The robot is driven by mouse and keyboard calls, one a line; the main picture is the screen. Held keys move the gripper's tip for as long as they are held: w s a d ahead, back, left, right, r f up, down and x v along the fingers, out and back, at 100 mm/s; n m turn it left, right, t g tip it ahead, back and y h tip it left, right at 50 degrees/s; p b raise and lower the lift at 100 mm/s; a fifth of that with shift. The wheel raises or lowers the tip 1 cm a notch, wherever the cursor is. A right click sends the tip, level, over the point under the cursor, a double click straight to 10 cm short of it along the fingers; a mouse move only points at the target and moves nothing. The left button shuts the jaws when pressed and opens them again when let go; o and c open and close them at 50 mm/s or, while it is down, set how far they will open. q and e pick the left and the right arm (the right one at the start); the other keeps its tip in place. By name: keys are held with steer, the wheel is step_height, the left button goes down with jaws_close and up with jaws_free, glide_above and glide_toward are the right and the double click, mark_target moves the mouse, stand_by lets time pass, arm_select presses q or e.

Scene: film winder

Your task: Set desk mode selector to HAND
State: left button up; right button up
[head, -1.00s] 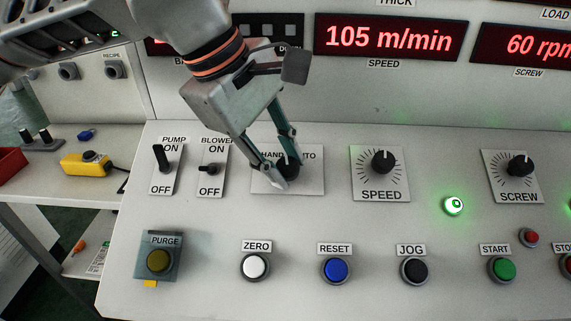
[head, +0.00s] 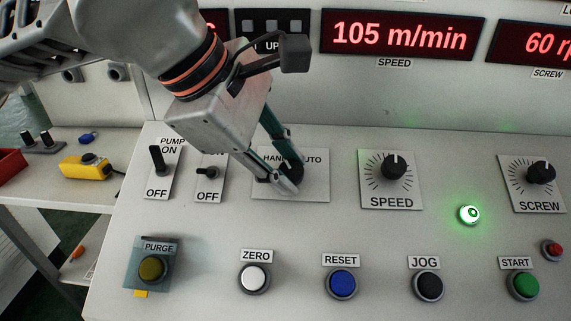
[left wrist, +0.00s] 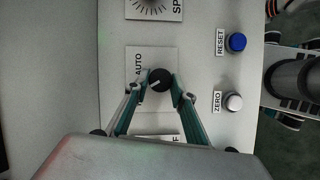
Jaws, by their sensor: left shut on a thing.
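The desk mode selector is a black knob (left wrist: 160,79) on a white plate (head: 318,187) with HAND at its left and AUTO at its right. My left gripper (head: 293,178) reaches down from the upper left and is shut on the knob, with one finger at either side. In the left wrist view the gripper (left wrist: 160,88) has its fingertips at the knob's sides. The knob's white mark slants to the lower left there, toward the HAND side; AUTO shows and HAND is hidden. In the head view the fingers cover much of the knob.
PUMP (head: 157,160) and BLOWER (head: 208,172) switches sit close left of the selector, and the SPEED knob (head: 394,166) to its right. Below are the ZERO (head: 254,278), RESET (head: 342,283) and JOG (head: 428,286) buttons. The panel between the rows is clear.

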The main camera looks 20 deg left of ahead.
arm_select(q)
steer(key=shift+r, duration=0.1)
steer(key=o, duration=1.1)
steer(key=v, duration=1.2)
